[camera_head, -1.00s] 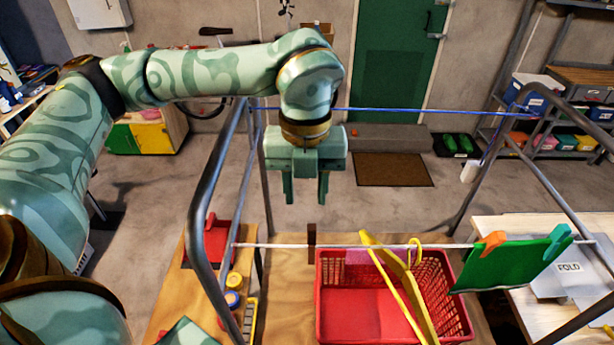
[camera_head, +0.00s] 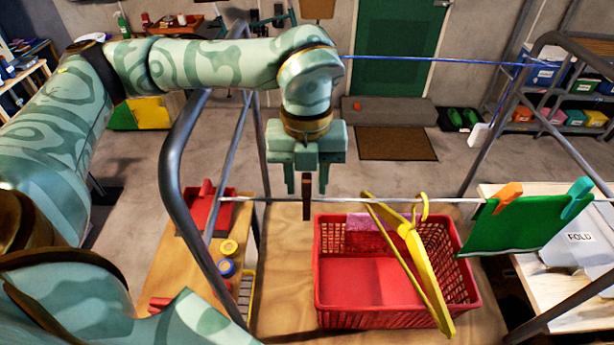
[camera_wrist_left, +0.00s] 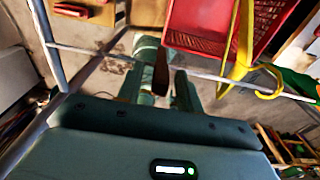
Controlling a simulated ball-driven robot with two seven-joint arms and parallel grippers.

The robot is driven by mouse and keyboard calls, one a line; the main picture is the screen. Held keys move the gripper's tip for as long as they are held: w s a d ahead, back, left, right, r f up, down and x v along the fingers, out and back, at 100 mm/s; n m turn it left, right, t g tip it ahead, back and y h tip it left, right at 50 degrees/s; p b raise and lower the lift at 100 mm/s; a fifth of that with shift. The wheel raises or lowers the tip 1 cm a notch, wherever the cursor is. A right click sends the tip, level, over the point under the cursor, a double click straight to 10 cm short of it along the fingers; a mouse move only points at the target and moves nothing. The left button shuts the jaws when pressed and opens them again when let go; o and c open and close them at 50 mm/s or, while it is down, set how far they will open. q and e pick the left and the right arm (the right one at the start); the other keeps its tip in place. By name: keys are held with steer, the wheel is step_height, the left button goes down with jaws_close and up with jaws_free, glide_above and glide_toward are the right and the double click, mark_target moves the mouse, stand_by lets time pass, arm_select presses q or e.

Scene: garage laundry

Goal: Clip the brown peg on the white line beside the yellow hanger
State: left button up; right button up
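The brown peg (camera_head: 306,197) stands upright across the white line (camera_head: 275,199), left of the yellow hanger (camera_head: 424,265) with a clear gap between them. The hanger's hook is at the line. My left gripper (camera_head: 307,188) points down, open, with one finger on each side of the peg's upper end. In the left wrist view the peg (camera_wrist_left: 161,72) shows between the gripper's fingers (camera_wrist_left: 158,92), with space at its sides; the line (camera_wrist_left: 110,55) passes by it. I cannot tell the exact depth between fingers and peg. My right gripper is out of view.
A red basket (camera_head: 330,300) stands below the line on a wooden surface. A green cloth (camera_head: 520,225) hangs at right from an orange peg (camera_head: 507,194) and a teal peg (camera_head: 577,197). Grey rack rails (camera_head: 176,180) flank the left side. A blue line (camera_head: 430,59) runs behind.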

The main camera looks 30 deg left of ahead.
arm_select(q)
jaws_close()
steer(key=shift+r+p, duration=1.25)
steer(key=shift+r, duration=0.9)
steer(key=shift+r+p, duration=0.35)
steer(key=shift+r, duration=0.3)
